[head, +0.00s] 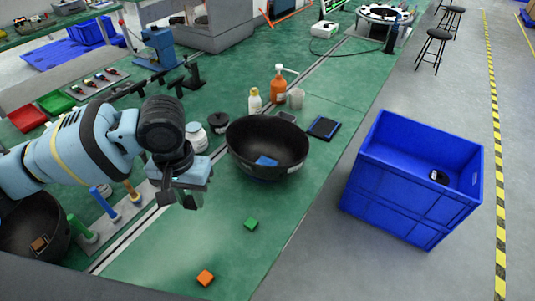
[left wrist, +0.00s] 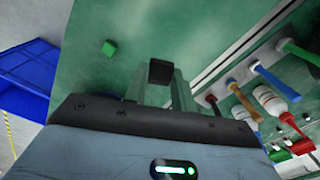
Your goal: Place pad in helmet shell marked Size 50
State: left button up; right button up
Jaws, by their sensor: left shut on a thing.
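My left gripper (head: 182,198) is above the green bench, left of the large black helmet shell (head: 246,150). It is shut on a small dark block, probably a pad (left wrist: 160,72), which shows between the fingers in the left wrist view. The black shell lies open side up with a blue pad (head: 266,161) inside. A second dark shell (head: 58,232) at the left edge holds a brownish pad (head: 40,243). A green pad (head: 251,224) and an orange pad (head: 205,277) lie on the bench. No size mark is readable. My right gripper is out of view.
A blue crate (head: 385,188) stands on the floor to the right. Bottles (head: 278,84), a cup (head: 296,98) and a tablet (head: 324,127) stand behind the black shell. Coloured-handled tools (head: 102,199) are at left. The bench front is mostly clear.

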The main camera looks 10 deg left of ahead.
aim_at(266, 163)
jog(key=i+l+u, duration=0.2)
jog(key=i+l, duration=0.15)
jog(key=i+l+u, duration=0.25)
jog(key=l, duration=0.25)
